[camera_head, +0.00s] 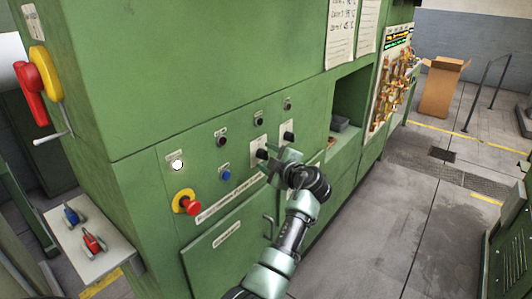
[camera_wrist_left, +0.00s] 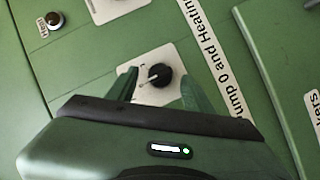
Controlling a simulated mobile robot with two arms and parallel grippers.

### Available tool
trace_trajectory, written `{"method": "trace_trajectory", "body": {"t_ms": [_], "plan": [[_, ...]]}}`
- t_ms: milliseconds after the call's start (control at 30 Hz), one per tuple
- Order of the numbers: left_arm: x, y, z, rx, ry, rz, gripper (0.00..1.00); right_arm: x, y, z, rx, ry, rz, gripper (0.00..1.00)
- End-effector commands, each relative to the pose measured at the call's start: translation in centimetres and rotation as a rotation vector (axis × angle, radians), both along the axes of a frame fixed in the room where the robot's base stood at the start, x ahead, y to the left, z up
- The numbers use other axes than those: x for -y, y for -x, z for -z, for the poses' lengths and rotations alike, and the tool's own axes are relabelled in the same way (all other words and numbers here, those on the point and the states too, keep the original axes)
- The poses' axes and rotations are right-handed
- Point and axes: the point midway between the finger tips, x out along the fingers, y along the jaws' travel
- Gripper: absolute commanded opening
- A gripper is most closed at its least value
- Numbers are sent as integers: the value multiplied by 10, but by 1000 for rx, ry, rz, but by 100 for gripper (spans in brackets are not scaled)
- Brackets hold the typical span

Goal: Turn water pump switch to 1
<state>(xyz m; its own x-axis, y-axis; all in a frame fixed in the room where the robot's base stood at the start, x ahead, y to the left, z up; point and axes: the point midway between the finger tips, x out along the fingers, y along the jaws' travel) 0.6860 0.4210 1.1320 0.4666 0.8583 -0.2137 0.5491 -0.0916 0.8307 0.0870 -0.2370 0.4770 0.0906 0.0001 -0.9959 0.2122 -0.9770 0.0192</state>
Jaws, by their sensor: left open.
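A black rotary switch (camera_wrist_left: 160,75) on a white plate sits on the green panel, between the two finger tips of my left gripper (camera_wrist_left: 160,86) in the left wrist view. The fingers are open on either side of it; I cannot tell whether they touch it. In the head view my left gripper (camera_head: 277,163) is at the panel, beside a black switch (camera_head: 262,154) that it partly hides. A second black switch (camera_head: 288,136) is to its upper right. The small switch lettering is too small to read. My right gripper is not in view.
Lower left on the panel are a red emergency button (camera_head: 190,205), a blue button (camera_head: 226,174) and a white lit button (camera_head: 177,165). A long label strip (camera_wrist_left: 212,55) runs beside the switch plate. The grey floor (camera_head: 410,210) to the right is mostly clear.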

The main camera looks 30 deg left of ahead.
Motion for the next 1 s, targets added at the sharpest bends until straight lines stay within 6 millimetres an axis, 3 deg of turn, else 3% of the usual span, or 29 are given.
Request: {"method": "trace_trajectory", "body": {"t_ms": [367, 567, 1000], "plan": [[-8, -5, 3, 0, 1, 1, 51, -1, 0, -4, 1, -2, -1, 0], [-8, -5, 3, -1, 0, 1, 1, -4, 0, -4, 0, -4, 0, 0], [-8, -5, 4, -79, -4, 1, 0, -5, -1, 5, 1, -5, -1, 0]]}}
